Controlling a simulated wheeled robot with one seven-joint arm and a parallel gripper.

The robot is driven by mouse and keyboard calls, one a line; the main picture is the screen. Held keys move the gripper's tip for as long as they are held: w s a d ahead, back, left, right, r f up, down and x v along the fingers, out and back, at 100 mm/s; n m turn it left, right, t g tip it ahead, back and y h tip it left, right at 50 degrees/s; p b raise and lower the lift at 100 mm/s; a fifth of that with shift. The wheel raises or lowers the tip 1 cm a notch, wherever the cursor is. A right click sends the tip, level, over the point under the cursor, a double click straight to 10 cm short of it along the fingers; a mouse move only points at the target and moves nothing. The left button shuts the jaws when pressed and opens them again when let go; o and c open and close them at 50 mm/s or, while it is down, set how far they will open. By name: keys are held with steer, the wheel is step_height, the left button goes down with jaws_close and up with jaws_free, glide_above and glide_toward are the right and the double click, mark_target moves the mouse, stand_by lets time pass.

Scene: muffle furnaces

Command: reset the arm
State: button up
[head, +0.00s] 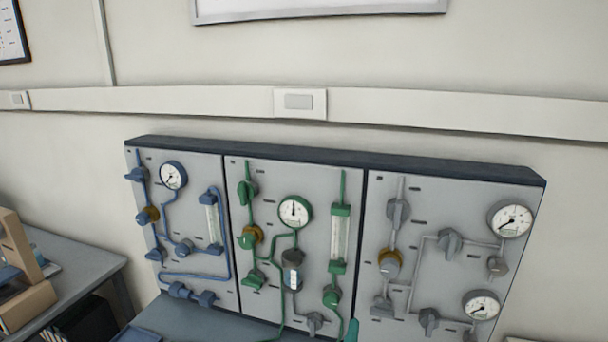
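My arm and my gripper do not show in the head view, so I cannot see their pose or whether the gripper is open or shut. The view looks down at a tilt on a grey three-part valve panel against a wall. Its left part (195,253) has blue pipes, its middle part (318,190) green pipes, and its right part (445,190) grey pipes.
Round gauges sit on the panel, including one on the green part (295,211). A grey bench top (195,322) lies below it. At left is a desk (85,262) with a tan box-like object (28,305). A pale rail (420,108) crosses the wall above.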

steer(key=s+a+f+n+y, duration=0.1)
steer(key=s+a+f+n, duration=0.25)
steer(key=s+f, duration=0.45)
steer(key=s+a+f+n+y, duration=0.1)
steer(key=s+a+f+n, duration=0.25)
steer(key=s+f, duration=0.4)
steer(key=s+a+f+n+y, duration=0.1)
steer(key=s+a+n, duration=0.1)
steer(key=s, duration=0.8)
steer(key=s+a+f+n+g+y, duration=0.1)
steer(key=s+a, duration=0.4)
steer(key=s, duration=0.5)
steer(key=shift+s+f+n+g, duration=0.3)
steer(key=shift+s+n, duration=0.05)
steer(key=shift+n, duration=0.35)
